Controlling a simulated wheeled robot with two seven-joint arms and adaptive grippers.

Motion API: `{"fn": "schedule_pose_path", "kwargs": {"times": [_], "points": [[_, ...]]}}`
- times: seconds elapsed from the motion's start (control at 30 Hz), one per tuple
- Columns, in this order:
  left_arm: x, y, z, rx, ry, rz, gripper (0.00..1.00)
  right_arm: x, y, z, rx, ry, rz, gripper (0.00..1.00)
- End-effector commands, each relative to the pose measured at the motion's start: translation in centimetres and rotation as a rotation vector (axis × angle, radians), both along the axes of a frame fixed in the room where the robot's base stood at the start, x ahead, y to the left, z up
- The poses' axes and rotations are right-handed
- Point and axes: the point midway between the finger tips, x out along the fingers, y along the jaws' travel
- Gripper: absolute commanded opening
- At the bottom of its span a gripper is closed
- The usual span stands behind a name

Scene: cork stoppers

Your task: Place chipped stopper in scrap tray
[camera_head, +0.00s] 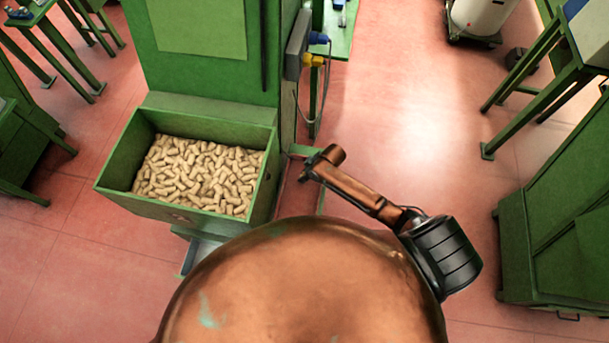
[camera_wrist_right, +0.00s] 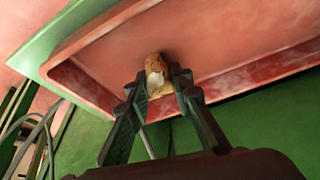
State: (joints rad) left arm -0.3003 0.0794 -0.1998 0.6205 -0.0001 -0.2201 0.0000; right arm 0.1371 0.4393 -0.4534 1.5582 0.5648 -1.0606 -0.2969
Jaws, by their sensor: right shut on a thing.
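The chipped stopper (camera_wrist_right: 156,72) is a tan cork with a pale broken patch. In the right wrist view it is pinched between the two black fingertips of my right gripper (camera_wrist_right: 160,84). Behind it is the scrap tray (camera_wrist_right: 245,62), a shallow red tray with a raised rim on a green support. The stopper appears over the tray's floor; I cannot tell whether it touches it. In the head view the right gripper (camera_head: 306,176) is small and partly hidden by its copper arm, and the stopper is not visible there. My left gripper is not in view.
A green bin (camera_head: 148,205) full of cork stoppers (camera_head: 200,175) stands left of my right arm, against a green machine (camera_head: 200,75). A green cabinet (camera_head: 560,240) stands at right. Open pink floor (camera_head: 420,130) lies between them.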

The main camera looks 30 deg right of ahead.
Motion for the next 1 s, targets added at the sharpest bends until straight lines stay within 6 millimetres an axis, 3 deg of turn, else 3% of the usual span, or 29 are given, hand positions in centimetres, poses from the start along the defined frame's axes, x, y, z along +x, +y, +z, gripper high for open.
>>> {"fn": "schedule_pose_path", "kwargs": {"times": [0.1, 0.13, 0.37, 0.67, 0.87, 1.0], "points": [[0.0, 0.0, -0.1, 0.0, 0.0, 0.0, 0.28, 0.0, 0.0, -0.4, -0.001, 0.001, 0.0, 0.12], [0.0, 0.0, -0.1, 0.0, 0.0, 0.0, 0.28, 0.0, 0.0, -0.3, -0.001, 0.001, 0.0, 0.22], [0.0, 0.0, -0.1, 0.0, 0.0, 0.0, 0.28, 0.0, 0.0, -0.3, -0.001, 0.001, 0.0, 0.38], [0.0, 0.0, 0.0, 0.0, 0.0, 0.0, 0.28, 0.0, 0.0, -0.1, 0.0, 0.0, 0.0, 0.38], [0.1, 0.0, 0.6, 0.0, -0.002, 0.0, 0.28, -0.7, -0.7, 2.2, 0.0, -0.001, 0.0, 0.38], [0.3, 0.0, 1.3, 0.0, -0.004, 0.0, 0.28, -1.6, -1.5, 5.0, -0.001, -0.001, 0.001, 0.38]]}}
